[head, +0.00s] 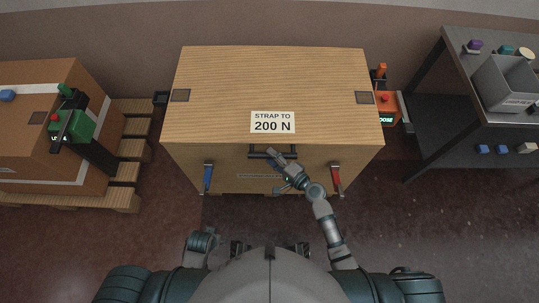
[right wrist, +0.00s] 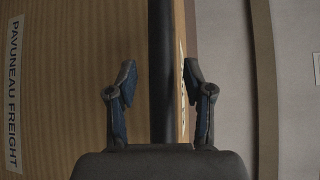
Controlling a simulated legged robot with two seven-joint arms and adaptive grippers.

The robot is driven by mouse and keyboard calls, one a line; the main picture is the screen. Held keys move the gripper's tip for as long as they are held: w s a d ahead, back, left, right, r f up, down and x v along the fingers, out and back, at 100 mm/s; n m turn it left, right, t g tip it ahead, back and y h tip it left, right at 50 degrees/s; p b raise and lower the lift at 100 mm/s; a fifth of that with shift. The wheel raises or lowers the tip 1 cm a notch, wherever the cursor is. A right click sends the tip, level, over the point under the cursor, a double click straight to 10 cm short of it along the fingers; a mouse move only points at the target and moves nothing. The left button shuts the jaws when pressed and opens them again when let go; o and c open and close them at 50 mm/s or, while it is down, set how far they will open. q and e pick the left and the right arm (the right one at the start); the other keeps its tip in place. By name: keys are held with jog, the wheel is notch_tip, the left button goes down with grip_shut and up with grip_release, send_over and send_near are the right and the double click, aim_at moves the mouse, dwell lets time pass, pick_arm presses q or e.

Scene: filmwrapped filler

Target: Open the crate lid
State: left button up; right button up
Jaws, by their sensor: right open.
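The wooden crate (head: 240,176) stands in front of me with its flat lid (head: 270,80) lying level on top. A white label on the lid reads "STRAP TO 200 N". A black bar handle (head: 258,153) runs along the front edge; it shows in the right wrist view as an upright dark bar (right wrist: 162,75). My right gripper (head: 274,156) is at the handle. In the right wrist view its fingers (right wrist: 158,80) are open, one on each side of the bar, with gaps showing.
A blue latch (head: 208,178) and a red latch (head: 336,178) hang on the crate front. A brown box (head: 40,95) on a pallet (head: 125,198) stands left. A dark table (head: 455,105) with a grey bin (head: 512,88) stands right. Floor between is clear.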

jog(key=shift+w+a+f, duration=0.1)
jog(key=shift+w, duration=0.4)
jog(key=shift+s+a, duration=0.1)
jog(key=shift+a, duration=0.15)
grip_shut()
pick_arm(q)
jog(key=shift+d+r, duration=0.15)
jog(key=shift+r, duration=0.05)
jog(key=shift+w+d+r, duration=0.1)
pick_arm(e)
jog(key=shift+d, duration=0.1)
